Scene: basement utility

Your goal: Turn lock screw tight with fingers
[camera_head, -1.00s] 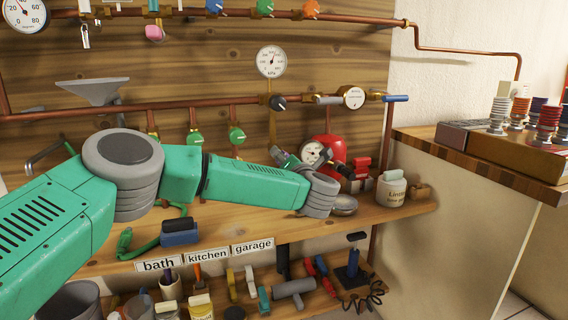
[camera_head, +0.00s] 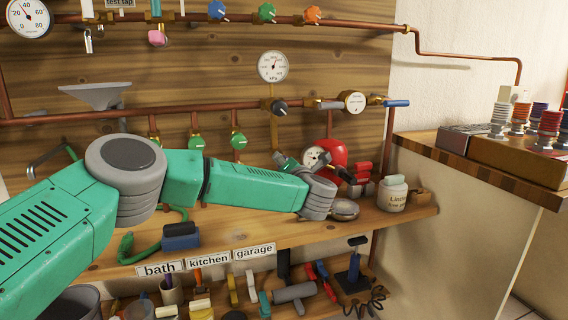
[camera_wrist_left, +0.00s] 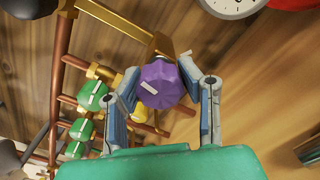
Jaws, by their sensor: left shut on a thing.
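In the left wrist view, a purple faceted knob with a white mark, which looks like the lock screw (camera_wrist_left: 162,87), sits at the end of a brass fitting (camera_wrist_left: 165,48). My left gripper (camera_wrist_left: 162,78) has one finger on each side of the knob and is shut on it. In the head view my left gripper (camera_head: 284,160) is at the pipe wall, just left of the red pressure tank (camera_head: 333,151); my wrist hides the knob there. My right gripper is in neither view.
A white dial gauge (camera_wrist_left: 233,4) is close to the right of the knob. Green valve knobs (camera_wrist_left: 92,95) are on copper pipes to the left. Below, a wooden shelf (camera_head: 225,238) carries a tin (camera_head: 392,195) and a blue block (camera_head: 180,238).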

